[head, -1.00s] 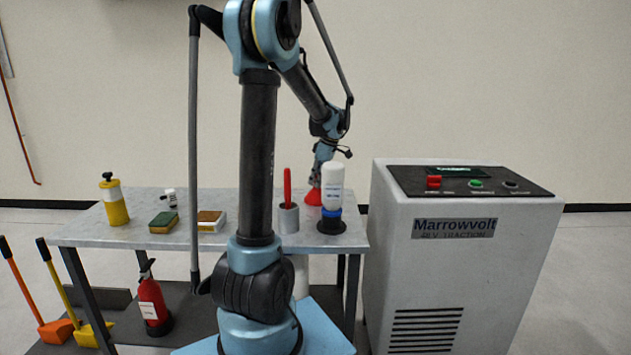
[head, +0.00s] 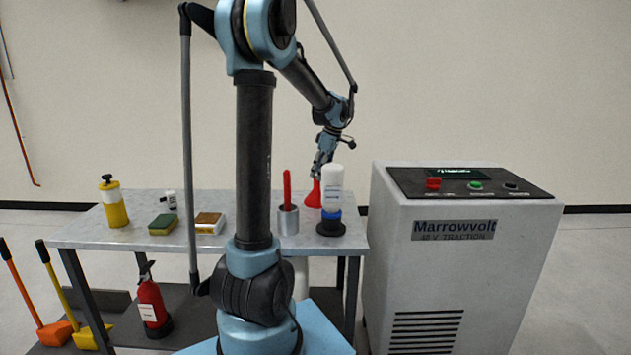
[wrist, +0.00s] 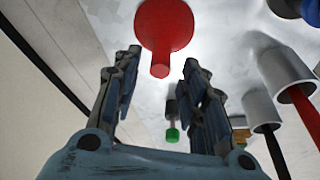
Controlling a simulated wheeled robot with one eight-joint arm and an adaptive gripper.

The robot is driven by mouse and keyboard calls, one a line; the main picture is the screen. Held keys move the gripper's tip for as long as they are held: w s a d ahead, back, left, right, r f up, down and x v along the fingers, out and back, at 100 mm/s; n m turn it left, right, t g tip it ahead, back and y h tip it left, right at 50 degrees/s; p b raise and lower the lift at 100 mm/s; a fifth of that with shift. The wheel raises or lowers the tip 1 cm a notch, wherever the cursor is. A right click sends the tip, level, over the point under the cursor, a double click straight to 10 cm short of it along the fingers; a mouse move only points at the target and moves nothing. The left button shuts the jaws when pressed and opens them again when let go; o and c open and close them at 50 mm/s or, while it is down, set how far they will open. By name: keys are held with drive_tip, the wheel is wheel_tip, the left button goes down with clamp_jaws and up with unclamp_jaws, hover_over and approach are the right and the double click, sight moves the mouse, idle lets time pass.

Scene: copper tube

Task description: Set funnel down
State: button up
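The red funnel (head: 313,196) stands on the grey bench (head: 130,234) with its wide mouth down and its spout up, just behind the white bottle. In the wrist view, the funnel (wrist: 165,24) is beyond my fingertips, with its spout pointing back toward my gripper. My gripper (head: 319,172) is just above the funnel, and part of it is hidden behind the white bottle in the head view. In the wrist view, the fingers of my gripper (wrist: 162,56) are spread apart with a clear gap on either side of the spout, holding nothing.
The white bottle (head: 332,187) with a blue collar stands close to the funnel. A grey cup (head: 288,222) holding a red-handled tool (head: 287,187) is to the left. A large machine (head: 470,250) stands right of the bench.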

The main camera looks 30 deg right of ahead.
drive_tip(key=v, duration=0.7)
drive_tip(key=shift+r, duration=0.25)
drive_tip(key=shift+d, duration=0.1)
